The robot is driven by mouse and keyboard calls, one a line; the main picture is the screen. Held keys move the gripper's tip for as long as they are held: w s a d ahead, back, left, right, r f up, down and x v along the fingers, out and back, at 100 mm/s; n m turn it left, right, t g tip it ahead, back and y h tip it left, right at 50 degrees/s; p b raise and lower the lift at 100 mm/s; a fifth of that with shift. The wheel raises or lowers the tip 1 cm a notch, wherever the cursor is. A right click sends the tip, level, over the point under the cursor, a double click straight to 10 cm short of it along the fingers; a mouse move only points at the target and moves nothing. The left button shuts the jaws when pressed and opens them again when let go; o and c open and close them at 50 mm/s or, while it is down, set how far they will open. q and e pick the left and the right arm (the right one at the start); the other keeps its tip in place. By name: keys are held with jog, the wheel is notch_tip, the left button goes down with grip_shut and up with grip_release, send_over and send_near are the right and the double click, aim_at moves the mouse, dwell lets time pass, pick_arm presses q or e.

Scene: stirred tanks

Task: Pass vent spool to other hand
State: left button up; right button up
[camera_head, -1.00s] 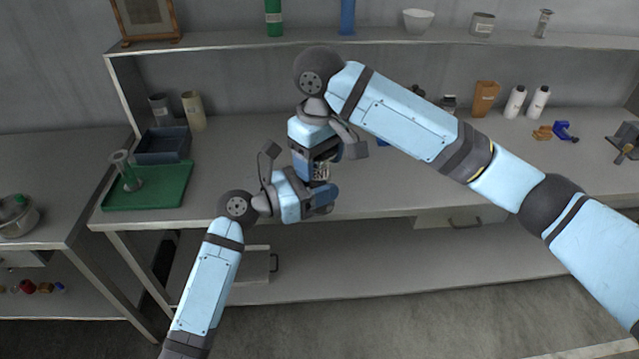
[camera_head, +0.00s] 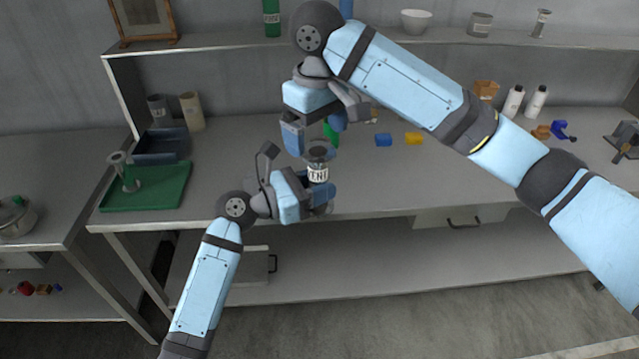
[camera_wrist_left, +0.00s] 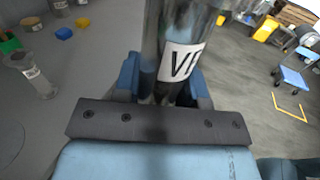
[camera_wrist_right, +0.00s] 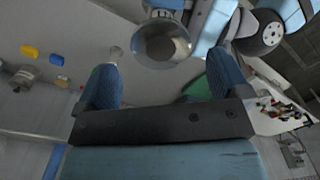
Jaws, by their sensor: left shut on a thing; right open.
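The vent spool (camera_head: 318,168) is a grey flanged cylinder with a white label. It stands roughly upright in my left gripper (camera_head: 319,196), above the bench's front edge. In the left wrist view the spool (camera_wrist_left: 180,45) rises between the blue fingers, its label partly readable. My right gripper (camera_head: 315,133) is open and empty just above the spool, apart from it. In the right wrist view the spool's round flange (camera_wrist_right: 165,42) lies beyond the spread fingers (camera_wrist_right: 163,84). My left fingers partly hide the spool's lower part.
A green tray (camera_head: 115,200) with a flanged grey piece (camera_head: 128,176) and a blue bin (camera_head: 160,158) are at the bench's left. Blue (camera_head: 383,140) and yellow (camera_head: 414,138) blocks lie behind the grippers. The shelf (camera_head: 240,45) runs above. The bench right of centre has clear room.

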notch_tip(320, 180, up, 6)
jog(key=shift+f, duration=0.25)
jog(key=w+f+m+t+y, duration=0.2)
jog(key=w+f+t+y, duration=0.3)
jog(key=w+f, duration=0.7)
jog(key=s+d+f+m+t, duration=0.1)
jog(key=s+d+f, duration=0.15)
jog(key=f, duration=0.45)
jog(key=s+d+f+t, duration=0.1)
jog(key=d+f, duration=0.2)
jog(key=f, duration=0.4)
jog(key=s+d+f+m+t, duration=0.2)
jog(key=s+d+f, duration=0.2)
jog(key=s+f, duration=1.1)
jog(key=s+d+f+t+h, duration=0.1)
jog(key=s+d+f, duration=0.2)
jog(key=s, duration=0.7)
jog(key=s+d+f+t, duration=0.1)
jog(key=s+d+f, duration=0.1)
jog(key=s, duration=0.7)
jog(key=shift+s+d+f+h, duration=0.4)
jog(key=shift+d, duration=0.3)
